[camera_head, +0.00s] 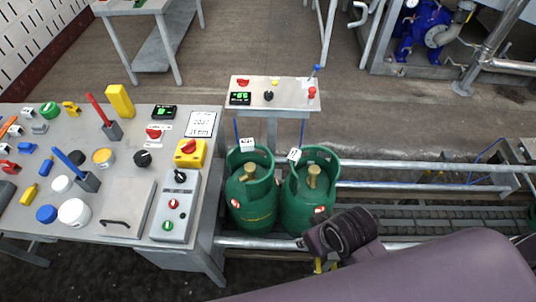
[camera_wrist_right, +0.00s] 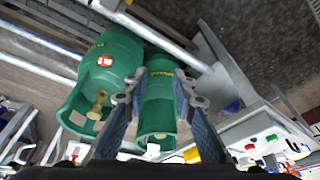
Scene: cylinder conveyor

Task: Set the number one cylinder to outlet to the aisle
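Two green gas cylinders stand upright side by side on the conveyor, a left one (camera_head: 254,200) and a right one (camera_head: 308,205). Each has a brass valve, a collar and a white tag too small to read, so I cannot tell which is number one. My right arm comes in from the lower right in the head view, its wrist just in front of the right cylinder. In the right wrist view my right gripper (camera_wrist_right: 160,105) has its fingers spread, with one green cylinder (camera_wrist_right: 160,88) seen between them; contact is unclear. Another cylinder (camera_wrist_right: 112,62) shows beside it. My left gripper is out of view.
A small console (camera_head: 290,97) with a display, knobs, a red button and a blue-tipped lever stands behind the cylinders. A crowded control table (camera_head: 130,190) is at the left. Conveyor rails (camera_head: 420,164) run to the right. Blue machinery (camera_head: 425,30) stands at the back right.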

